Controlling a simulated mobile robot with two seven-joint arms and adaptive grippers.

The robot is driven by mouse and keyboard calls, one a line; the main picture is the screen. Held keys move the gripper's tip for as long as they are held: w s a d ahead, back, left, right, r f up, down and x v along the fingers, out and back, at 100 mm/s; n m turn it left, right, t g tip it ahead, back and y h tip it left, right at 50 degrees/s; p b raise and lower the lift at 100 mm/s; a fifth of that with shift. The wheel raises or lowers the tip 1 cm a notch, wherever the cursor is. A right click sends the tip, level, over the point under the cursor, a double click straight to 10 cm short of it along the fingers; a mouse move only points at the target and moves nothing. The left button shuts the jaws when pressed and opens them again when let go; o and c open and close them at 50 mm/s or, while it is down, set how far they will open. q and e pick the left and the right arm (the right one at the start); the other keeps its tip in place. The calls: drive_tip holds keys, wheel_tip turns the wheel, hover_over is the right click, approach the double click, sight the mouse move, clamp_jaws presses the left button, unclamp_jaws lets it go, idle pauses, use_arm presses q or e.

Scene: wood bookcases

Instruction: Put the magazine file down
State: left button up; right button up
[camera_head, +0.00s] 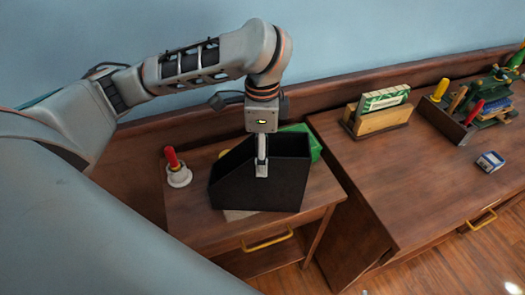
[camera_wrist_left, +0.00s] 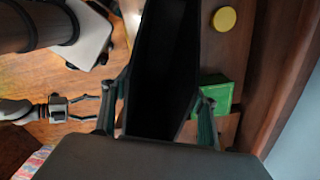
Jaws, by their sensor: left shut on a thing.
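The black magazine file (camera_head: 262,182) is upright over the small wooden side table (camera_head: 190,215), its open top facing up. My left gripper (camera_head: 262,160) comes from above and is shut on the file's wall. In the left wrist view the file (camera_wrist_left: 160,60) fills the space between my left gripper's fingers (camera_wrist_left: 160,108). I cannot tell whether its bottom touches the table; a pale flat thing (camera_head: 238,215) shows under its front edge. My right gripper (camera_wrist_left: 90,107) shows at the left of the wrist view, fingers apart and empty, over the floor.
A red-handled item on a white base (camera_head: 178,172) stands left of the file. A green box (camera_head: 314,142) and a yellow round thing (camera_wrist_left: 224,19) are behind it. The larger desk (camera_head: 400,175) at right holds a wooden rack (camera_head: 380,120), a tool caddy and a small blue box (camera_head: 490,161).

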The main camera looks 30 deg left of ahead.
use_arm(q)
drive_tip(key=o, duration=1.8)
drive_tip(key=shift+f, duration=0.15)
drive_tip(key=shift+c, duration=0.2)
